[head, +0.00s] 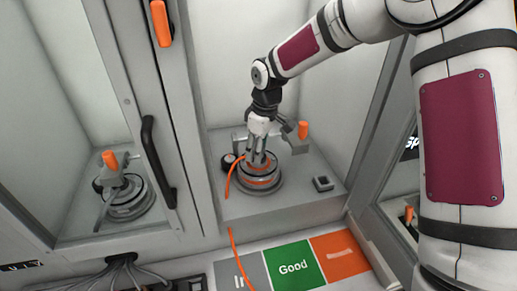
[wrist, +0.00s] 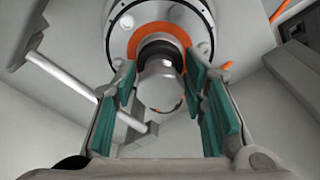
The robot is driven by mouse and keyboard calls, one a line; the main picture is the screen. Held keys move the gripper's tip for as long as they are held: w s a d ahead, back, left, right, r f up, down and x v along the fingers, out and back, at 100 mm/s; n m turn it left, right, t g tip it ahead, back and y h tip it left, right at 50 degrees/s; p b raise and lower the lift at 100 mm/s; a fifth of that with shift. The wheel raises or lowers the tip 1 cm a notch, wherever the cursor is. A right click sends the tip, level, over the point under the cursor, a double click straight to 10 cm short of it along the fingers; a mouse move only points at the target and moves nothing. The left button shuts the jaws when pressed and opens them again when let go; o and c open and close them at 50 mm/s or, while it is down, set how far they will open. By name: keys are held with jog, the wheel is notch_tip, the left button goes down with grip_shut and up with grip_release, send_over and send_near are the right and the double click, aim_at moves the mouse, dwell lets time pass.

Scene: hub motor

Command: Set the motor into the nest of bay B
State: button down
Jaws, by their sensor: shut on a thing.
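The motor (head: 264,171) is a round body with orange bands and an orange cable. It is at the round grey nest (head: 264,195) in the middle bay; I cannot tell whether it is fully seated. My gripper (head: 257,158) points down from above and is shut on the motor's shaft. In the wrist view the silver shaft (wrist: 160,85) stands between the green finger pads of my gripper (wrist: 163,105), with the motor's pale face and orange ring (wrist: 133,46) beyond. No bay letter is readable.
An orange-handled clamp (head: 302,131) stands behind the nest on the right, and a small dark block (head: 323,183) at its right front. A door with a black handle (head: 158,160) covers the left bay. The orange cable (head: 236,250) hangs over the front edge towards the grey, green "Good" (head: 293,267) and orange panels.

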jog(key=shift+f, duration=0.45)
dwell(0.6)
jog(key=c, duration=0.9)
grip_release()
jog(key=shift+f, duration=0.1)
jog(key=r, duration=0.8)
jog(key=d+r, duration=0.1)
jog(key=r, duration=0.3)
jog(key=shift+s+d, duration=0.1)
jog(key=shift+s, duration=0.25)
